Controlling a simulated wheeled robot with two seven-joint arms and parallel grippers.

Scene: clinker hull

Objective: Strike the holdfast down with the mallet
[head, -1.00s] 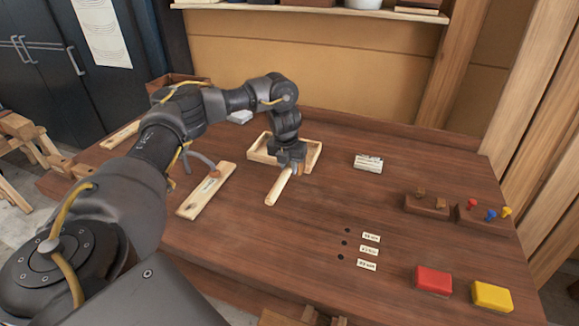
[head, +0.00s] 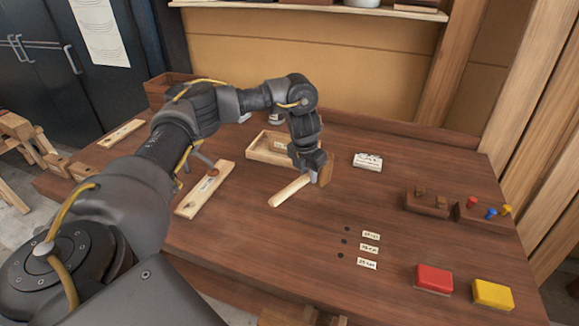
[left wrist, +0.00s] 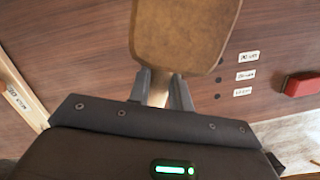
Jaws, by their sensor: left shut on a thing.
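My left gripper (head: 312,172) is shut on the wooden mallet, above the middle of the bench. The mallet's pale handle (head: 290,190) points toward the front left, and its brown head (head: 326,170) is on the right. In the left wrist view the handle is between the fingers (left wrist: 160,92), with the broad mallet head (left wrist: 185,35) beyond them. The holdfast (head: 211,172) appears as a curved grey rod with a reddish-brown end over a pale board (head: 204,190); my left arm partly hides it. My right gripper is not in view.
A shallow wooden tray (head: 262,158) lies behind the gripper. Several labels (head: 369,249) sit beside holes at the front. Red (head: 433,279) and yellow (head: 493,295) blocks are at front right. Peg racks (head: 427,203) stand behind them. The right middle of the bench is clear.

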